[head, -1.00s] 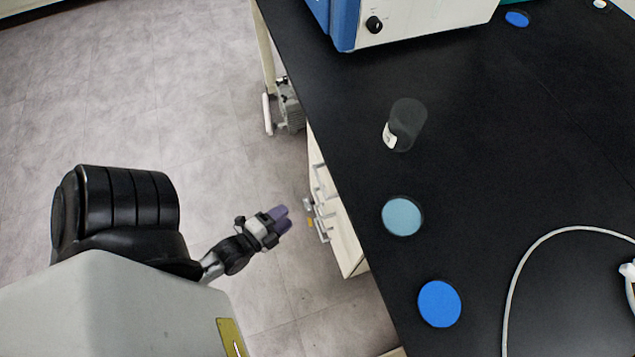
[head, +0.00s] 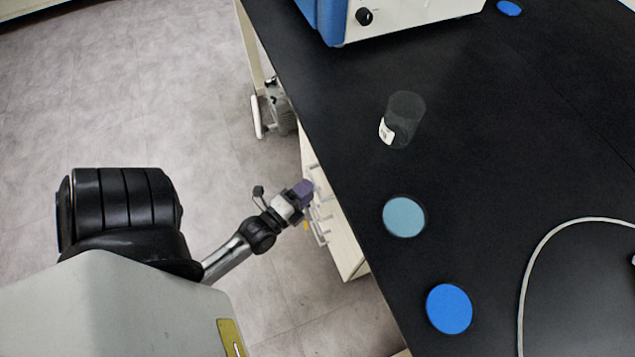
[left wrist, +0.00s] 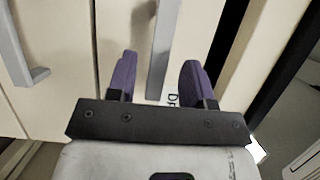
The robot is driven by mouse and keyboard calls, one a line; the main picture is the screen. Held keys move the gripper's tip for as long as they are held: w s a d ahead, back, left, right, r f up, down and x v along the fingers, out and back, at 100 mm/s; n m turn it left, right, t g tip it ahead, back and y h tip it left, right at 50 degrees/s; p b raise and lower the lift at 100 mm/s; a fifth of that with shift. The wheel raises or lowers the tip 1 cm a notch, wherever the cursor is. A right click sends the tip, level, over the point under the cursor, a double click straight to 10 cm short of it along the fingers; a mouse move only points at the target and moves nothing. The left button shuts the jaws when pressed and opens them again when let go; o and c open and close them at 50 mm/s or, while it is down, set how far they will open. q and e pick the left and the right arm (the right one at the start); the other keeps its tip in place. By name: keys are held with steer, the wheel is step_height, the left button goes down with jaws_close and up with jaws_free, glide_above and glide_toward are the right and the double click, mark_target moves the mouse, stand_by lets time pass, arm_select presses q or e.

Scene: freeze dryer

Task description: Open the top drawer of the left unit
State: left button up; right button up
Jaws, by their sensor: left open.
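The cream drawer unit (head: 342,240) stands under the black bench, with several grey bar handles on its front. My left gripper (head: 303,191) is at the unit's front, by the upper handles, below the bench edge. In the left wrist view its two purple fingers (left wrist: 159,72) are open, one on each side of a grey bar handle (left wrist: 163,45). I cannot tell whether either finger touches it. Another handle (left wrist: 17,50) is on the neighbouring front to the left. The drawer fronts look closed. My right gripper is out of view.
The black bench top (head: 490,140) overhangs near my gripper. On it are a clear jar (head: 405,118), a pale blue disc (head: 404,216), a blue disc (head: 449,308), a white hose (head: 533,262) and a blue-and-white machine (head: 400,14). Open floor (head: 140,110) lies left of the unit.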

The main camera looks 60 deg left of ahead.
arm_select(q)
steer(key=shift+b+x, duration=0.35)
steer(key=shift+x, duration=1.35)
steer(key=shift+c, duration=0.4)
jaws_close()
